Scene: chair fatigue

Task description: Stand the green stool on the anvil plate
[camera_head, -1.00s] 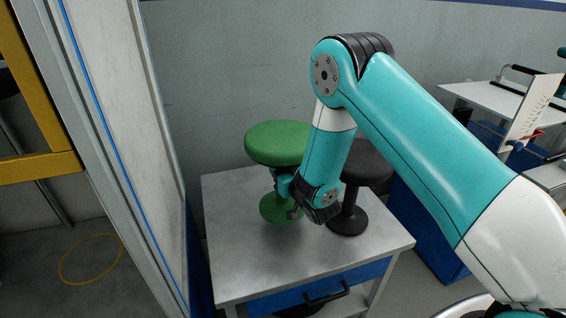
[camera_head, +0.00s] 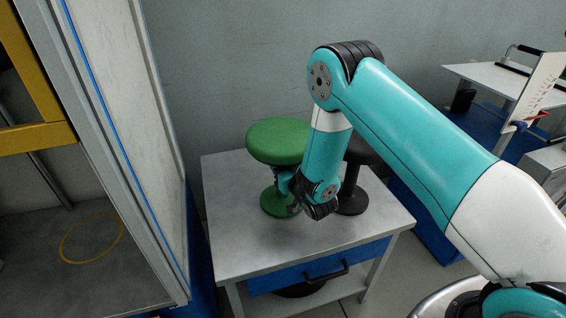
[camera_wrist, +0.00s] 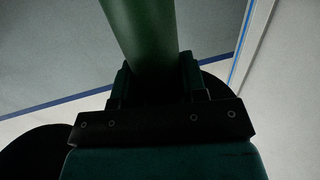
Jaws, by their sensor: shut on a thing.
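The green stool has a round green seat (camera_head: 278,141), a stem and a round green base (camera_head: 277,203). It stands upright at the table's left part in the head view; whether its base touches the tabletop I cannot tell. My gripper (camera_head: 287,183) is shut on the stool's stem below the seat. In the wrist view the green stem (camera_wrist: 143,35) runs between the jaws of my gripper (camera_wrist: 155,85). A yellow ring (camera_head: 92,238) marks the grey floor (camera_head: 95,275) of the yellow-framed enclosure at left; I cannot tell whether this is the anvil plate.
A black stool (camera_head: 352,200) stands close right of the green one, partly behind my arm. Both are over a grey table (camera_head: 270,255) with a blue drawer. A tall pale panel (camera_head: 135,140) stands between table and enclosure. A white bench (camera_head: 490,80) is at right.

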